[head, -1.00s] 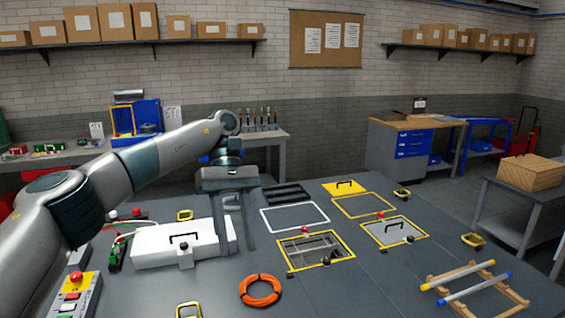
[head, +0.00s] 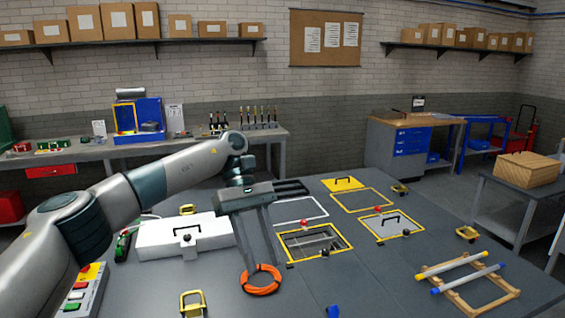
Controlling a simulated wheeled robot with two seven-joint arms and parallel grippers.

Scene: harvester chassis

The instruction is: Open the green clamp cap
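A green part (head: 122,246) that looks like the clamp lies at the left of the table, by the white box (head: 180,240). My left arm partly hides that area, and I cannot make out whether its cap is open. My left gripper (head: 261,264) points down with its two long fingers apart and nothing between them. Its fingertips overlap the orange ring (head: 262,289) in the picture; I cannot tell whether they touch it. The gripper is well to the right of the green part. My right gripper is not in view.
A framed opening (head: 315,242) and a closed panel with a handle (head: 385,225) are right of my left gripper. A control box with buttons (head: 82,288) stands front left. A wooden rack with rods (head: 465,280) lies at right. The front centre table is mostly clear.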

